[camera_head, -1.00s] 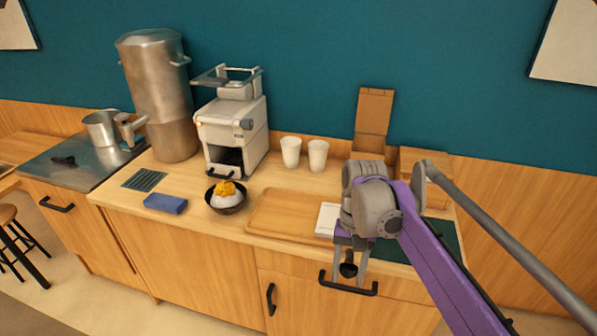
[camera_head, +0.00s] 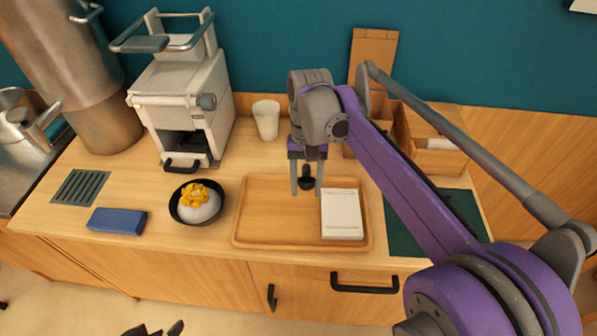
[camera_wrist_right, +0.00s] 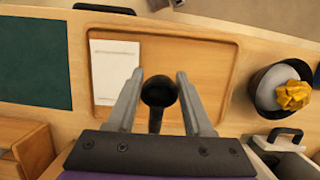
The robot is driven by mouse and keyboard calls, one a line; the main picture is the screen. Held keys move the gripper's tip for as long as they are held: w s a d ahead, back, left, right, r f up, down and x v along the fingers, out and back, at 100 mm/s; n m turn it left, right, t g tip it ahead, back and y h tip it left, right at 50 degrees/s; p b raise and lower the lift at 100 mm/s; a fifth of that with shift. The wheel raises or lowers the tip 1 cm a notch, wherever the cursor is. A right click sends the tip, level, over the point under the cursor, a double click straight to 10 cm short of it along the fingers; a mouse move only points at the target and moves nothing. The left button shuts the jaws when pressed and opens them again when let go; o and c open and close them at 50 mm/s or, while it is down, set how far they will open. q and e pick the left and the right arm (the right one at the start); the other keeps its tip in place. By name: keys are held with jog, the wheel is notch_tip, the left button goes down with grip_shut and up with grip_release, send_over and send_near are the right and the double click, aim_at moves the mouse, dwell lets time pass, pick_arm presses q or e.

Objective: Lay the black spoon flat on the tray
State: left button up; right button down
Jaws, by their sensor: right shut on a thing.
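My right gripper (camera_head: 307,192) is shut on the black spoon (camera_head: 306,178) and holds it above the back right part of the tray. In the right wrist view the spoon's dark round bowl (camera_wrist_right: 159,91) shows between the grey fingers, with its handle running back toward the palm. The spoon looks upright rather than flat. The wooden tray (camera_head: 270,241) lies on the counter with a white card or pad (camera_head: 342,213) on its right side; its left part is bare. A dark shape at the bottom edge, probably my left gripper (camera_head: 155,329), is mostly cut off.
A black bowl (camera_head: 177,209) with white and yellow food stands left of the tray. A dark green mat (camera_head: 402,230) and a wooden box (camera_head: 440,158) lie right.

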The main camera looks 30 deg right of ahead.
jog(key=shift+s+f, duration=0.3)
jog(key=shift+f+b, duration=0.25)
jog(key=shift+b, duration=0.1)
jog(key=shift+w+f+b, duration=0.1)
jog(key=shift+f+b, duration=2.15)
jog(key=shift+f, duration=1.35)
pick_arm(q)
jog(key=f, duration=0.3)
jog(key=s+f, duration=0.1)
jog(key=f, duration=0.1)
jog(key=shift+s+f, duration=0.2)
jog(key=shift+f, duration=0.2)
pick_arm(e)
grip_release()
jog(key=shift+r, duration=0.1)
